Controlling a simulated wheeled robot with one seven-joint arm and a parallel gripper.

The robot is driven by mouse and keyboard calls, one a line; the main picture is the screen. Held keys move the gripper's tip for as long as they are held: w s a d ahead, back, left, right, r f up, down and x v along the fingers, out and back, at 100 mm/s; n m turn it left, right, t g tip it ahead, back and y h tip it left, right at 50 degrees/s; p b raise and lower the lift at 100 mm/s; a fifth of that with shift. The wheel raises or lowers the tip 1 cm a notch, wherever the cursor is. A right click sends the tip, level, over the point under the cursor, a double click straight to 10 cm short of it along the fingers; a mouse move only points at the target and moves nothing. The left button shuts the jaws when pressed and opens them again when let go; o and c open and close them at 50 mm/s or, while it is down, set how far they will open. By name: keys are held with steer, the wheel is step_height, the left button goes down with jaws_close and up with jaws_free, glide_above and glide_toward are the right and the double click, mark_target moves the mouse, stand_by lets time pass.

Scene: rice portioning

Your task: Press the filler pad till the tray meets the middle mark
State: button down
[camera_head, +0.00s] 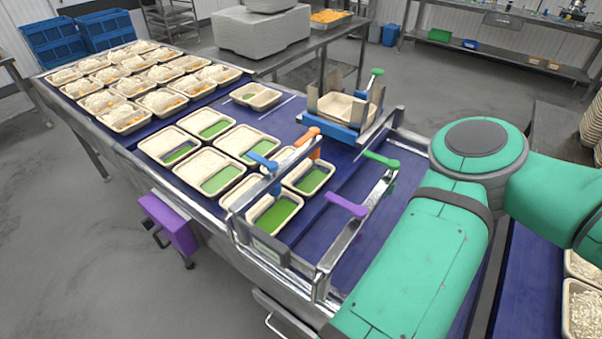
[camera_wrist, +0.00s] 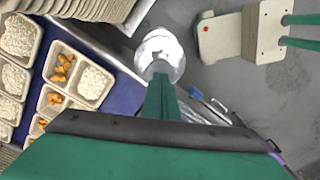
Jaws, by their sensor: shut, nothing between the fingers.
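Two-compartment beige trays stand on the blue belt (camera_head: 345,185); several near the middle, such as this tray (camera_head: 208,176), show green in one compartment, one beside the coloured handles (camera_head: 274,212). A beige tray (camera_head: 342,107) sits in a blue frame at the back. A purple box-like pad (camera_head: 168,222) juts from the belt's near side; I cannot tell whether it is the filler pad. Blue, orange, green and purple handles (camera_head: 346,205) sit on metal rails over the belt. I cannot make out a middle mark.
Trays filled with rice (camera_head: 128,118) crowd the belt's far left end. Blue crates (camera_head: 65,42) and a grey machine (camera_head: 262,32) stand behind. My green arm covers the right. In the wrist view, trays with rice and orange pieces (camera_wrist: 78,75) lie left, with stacked trays (camera_wrist: 95,8) above.

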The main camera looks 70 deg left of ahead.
steer(key=shift+f, duration=0.15)
stand_by(0.3)
steer(key=shift+w+f, duration=0.1)
steer(key=shift+f, duration=1.45)
steer(key=shift+r, duration=1.7)
steer(key=shift+r, duration=0.1)
steer(key=shift+r, duration=2.9)
